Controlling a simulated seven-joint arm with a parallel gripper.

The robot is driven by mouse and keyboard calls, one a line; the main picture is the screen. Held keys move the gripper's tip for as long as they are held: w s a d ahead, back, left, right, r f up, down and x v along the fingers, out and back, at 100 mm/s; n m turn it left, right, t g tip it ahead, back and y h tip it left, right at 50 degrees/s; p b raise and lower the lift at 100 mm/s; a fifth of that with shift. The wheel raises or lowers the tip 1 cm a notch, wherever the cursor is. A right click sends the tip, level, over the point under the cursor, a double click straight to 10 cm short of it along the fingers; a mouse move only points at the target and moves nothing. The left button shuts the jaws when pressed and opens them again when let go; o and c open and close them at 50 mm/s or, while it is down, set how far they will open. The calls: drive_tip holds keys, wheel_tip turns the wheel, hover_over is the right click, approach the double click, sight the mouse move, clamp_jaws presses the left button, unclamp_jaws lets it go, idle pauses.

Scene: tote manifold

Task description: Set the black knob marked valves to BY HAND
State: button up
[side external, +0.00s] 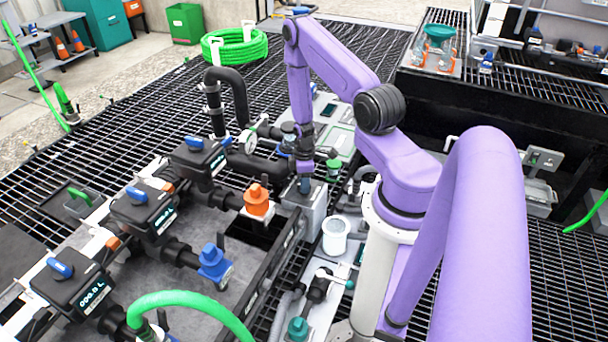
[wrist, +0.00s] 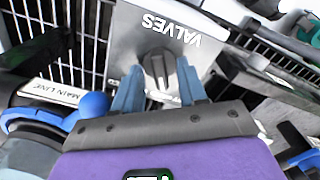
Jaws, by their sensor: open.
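The black knob (wrist: 158,70) sits on a grey plate marked VALVES (wrist: 172,28), whose lettering is upside down in the wrist view. Its raised grip runs roughly up and down in that picture. My gripper (wrist: 160,86) is open, with one blue-grey finger on each side of the knob's near part. I cannot tell whether the fingers touch it. No position marks are readable, so the knob's setting cannot be told. In the side view my gripper (side external: 305,186) points down at the top of the grey box (side external: 306,208); the knob is hidden there.
Beside the box, a blue knob (wrist: 94,105) and a MAIN LINE label (wrist: 66,92) show in the wrist view. In the side view, an orange valve handle (side external: 257,198), a blue valve handle (side external: 214,262) and a white cup (side external: 335,236) stand close by.

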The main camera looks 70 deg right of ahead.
wheel_tip(320, 180, up, 17)
drive_tip(key=shift+r, duration=0.2)
idle(0.7)
drive_tip(key=a+r+n, duration=0.2)
drive_tip(key=a+r, duration=0.3)
drive_tip(key=a, duration=0.5)
drive_tip(key=a+r+n, duration=0.1)
drive_tip(key=a+r, duration=0.4)
drive_tip(key=a, duration=0.5)
drive_tip(key=s+a+r+n, duration=0.1)
drive_tip(key=s+a+r, duration=0.2)
drive_tip(key=s, duration=0.4)
drive_tip(key=s+a+r+n, duration=0.2)
drive_tip(key=s+a+r, duration=0.2)
drive_tip(key=s+a, duration=0.2)
drive_tip(key=shift+s, duration=1.1)
